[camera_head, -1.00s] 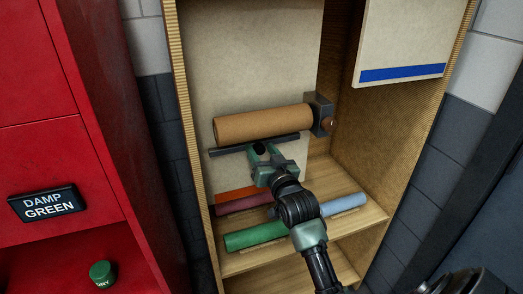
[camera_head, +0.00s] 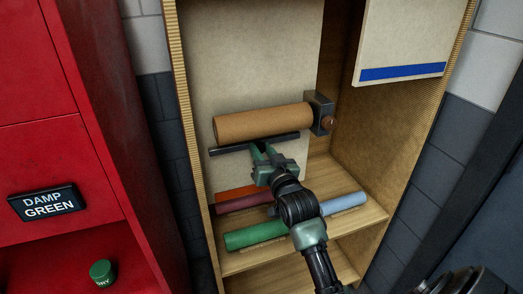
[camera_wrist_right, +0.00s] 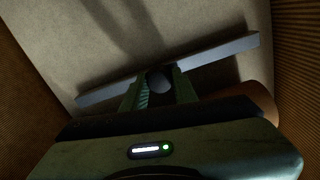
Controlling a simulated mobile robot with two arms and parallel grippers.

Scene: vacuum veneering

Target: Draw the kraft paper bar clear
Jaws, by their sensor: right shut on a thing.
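The kraft paper roll (camera_head: 262,122) is a brown cylinder mounted level in the open wooden cabinet. The dark straight bar (camera_head: 285,138) lies just below it, against the pale back board. My right gripper (camera_head: 262,149) reaches up from below and is shut on the bar near its middle. In the right wrist view the bar (camera_wrist_right: 220,53) runs slantwise across, and a small rounded knob (camera_wrist_right: 159,81) sits between the fingers of my right gripper (camera_wrist_right: 160,88). The fingers partly hide the bar's middle. My left gripper is not in view.
A dark bracket (camera_head: 319,113) holds the roll's right end. Coloured rolls, including a green one (camera_head: 253,235) and a pale blue one (camera_head: 344,202), lie on the shelf (camera_head: 340,222) below. A board with a blue stripe (camera_head: 402,72) is at upper right. A red cabinet (camera_head: 60,130) stands left.

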